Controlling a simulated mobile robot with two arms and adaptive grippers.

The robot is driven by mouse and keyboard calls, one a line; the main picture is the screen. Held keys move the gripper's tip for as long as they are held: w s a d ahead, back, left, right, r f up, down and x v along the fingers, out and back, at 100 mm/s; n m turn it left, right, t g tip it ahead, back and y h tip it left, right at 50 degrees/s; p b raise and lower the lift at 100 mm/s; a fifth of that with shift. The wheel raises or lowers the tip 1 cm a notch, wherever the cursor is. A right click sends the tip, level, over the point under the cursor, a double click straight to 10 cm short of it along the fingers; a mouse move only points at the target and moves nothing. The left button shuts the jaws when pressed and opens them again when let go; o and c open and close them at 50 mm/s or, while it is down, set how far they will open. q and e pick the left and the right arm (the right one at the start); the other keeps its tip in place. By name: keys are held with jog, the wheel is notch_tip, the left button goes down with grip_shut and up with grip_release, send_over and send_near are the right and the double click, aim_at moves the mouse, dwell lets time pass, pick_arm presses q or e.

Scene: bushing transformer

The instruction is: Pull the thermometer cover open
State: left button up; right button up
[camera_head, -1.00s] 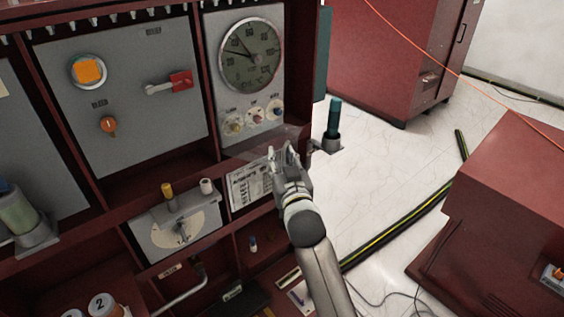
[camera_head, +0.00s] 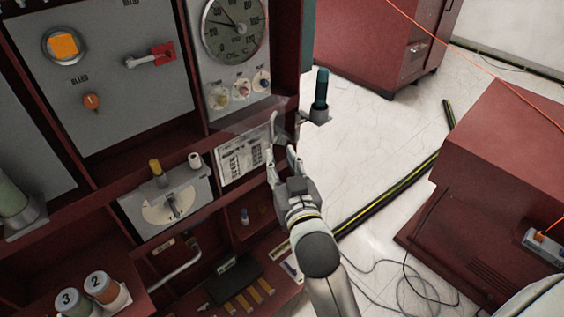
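The round thermometer dial (camera_head: 235,30), with a dark face and pale rim, is on the grey panel at top centre. Below it a faint see-through panel (camera_head: 240,126), which looks like the cover, juts out above a white printed card (camera_head: 245,155). A small grey part (camera_head: 280,130) at its right end may be its handle. My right gripper (camera_head: 281,152) is just below and in front of that part, right of the card. Its two fingers are apart with nothing seen between them. I cannot tell whether a finger touches the cover. My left gripper is not in view.
A teal-handled tool (camera_head: 320,92) stands in a holder at the cabinet's right edge, close to my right gripper. Three small knobs (camera_head: 240,90) sit under the dial. Red cabinets (camera_head: 500,180) stand at right. Pale floor (camera_head: 375,150) between them is open, with a striped cable.

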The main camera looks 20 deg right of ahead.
aim_at(284, 127)
jog(key=shift+c, duration=0.2)
jog(key=shift+c, duration=1.3)
jog(key=shift+d+f+m, duration=0.1)
jog(key=shift+m, duration=0.3)
jog(key=shift+c, duration=1.1)
jog(key=shift+w+d+f+m+b, duration=0.1)
jog(key=shift+d+m+b, duration=0.1)
jog(key=shift+m+b, duration=0.4)
grip_shut()
jog(key=w+d+m+b, duration=0.1)
jog(key=w+m, duration=0.2)
jog(key=m, duration=0.2)
jog(key=w+d+m+b, duration=0.1)
jog(key=w+d+m, duration=0.1)
jog(key=w+m, duration=0.2)
jog(key=w+d+m+b, duration=0.1)
jog(key=w+m+b, duration=0.1)
jog(key=m, duration=0.5)
jog(key=shift+w+d+f, duration=0.15)
jog(key=shift+w, duration=0.25)
jog(key=shift+w+d+f, duration=0.1)
jog(key=shift+w+d, duration=0.05)
jog(key=shift+w, duration=0.2)
